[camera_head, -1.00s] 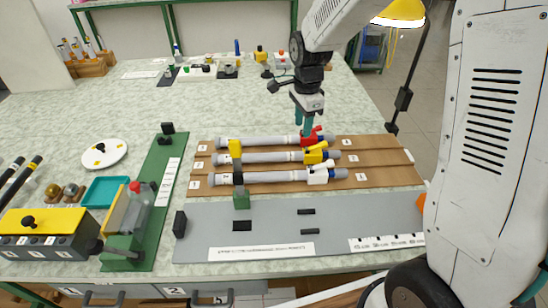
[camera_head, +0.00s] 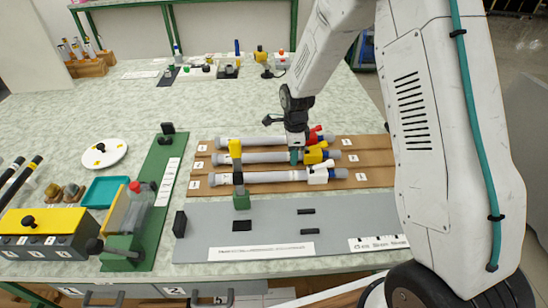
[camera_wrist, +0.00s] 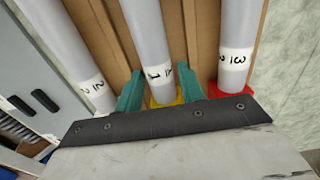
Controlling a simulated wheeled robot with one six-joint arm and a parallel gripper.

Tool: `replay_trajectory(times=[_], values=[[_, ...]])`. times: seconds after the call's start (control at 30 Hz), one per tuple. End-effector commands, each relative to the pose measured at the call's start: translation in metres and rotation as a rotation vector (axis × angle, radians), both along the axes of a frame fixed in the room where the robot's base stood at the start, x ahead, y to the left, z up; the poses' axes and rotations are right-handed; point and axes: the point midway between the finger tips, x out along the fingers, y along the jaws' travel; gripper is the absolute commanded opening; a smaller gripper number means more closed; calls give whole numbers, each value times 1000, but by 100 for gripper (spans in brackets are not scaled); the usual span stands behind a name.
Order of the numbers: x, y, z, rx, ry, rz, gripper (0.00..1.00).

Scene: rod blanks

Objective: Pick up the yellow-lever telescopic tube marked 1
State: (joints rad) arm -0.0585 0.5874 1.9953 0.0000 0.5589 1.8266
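The yellow-lever tube (camera_head: 265,157) is the middle one of three grey tubes lying across a brown rack; it also shows in the wrist view (camera_wrist: 145,30), with a white label reading 1 and yellow at its lower end. My gripper (camera_head: 295,157) is down at this tube, just left of the yellow lever. In the wrist view its two teal fingers (camera_wrist: 159,82) stand on either side of the tube near the label, apart and open. Whether they touch the tube is unclear.
The red-lever tube (camera_head: 250,141), labelled 3 in the wrist view, and the white-lever tube (camera_head: 270,176), labelled 2, lie close on either side. A yellow-topped post (camera_head: 235,150) stands across the tubes' left part. A grey mat (camera_head: 275,220) lies in front.

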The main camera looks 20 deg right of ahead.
Motion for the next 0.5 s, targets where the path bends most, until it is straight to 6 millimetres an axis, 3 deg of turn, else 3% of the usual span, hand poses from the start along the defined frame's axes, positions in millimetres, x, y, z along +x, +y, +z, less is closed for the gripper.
replay_trajectory(times=[0.23,0.3,0.33,0.5], values=[[0,0,-2,0,0,1,39],[0,0,-2,0,0,1,19],[0,0,-2,0,0,1,16],[0,0,-2,0,-1,1,16]])
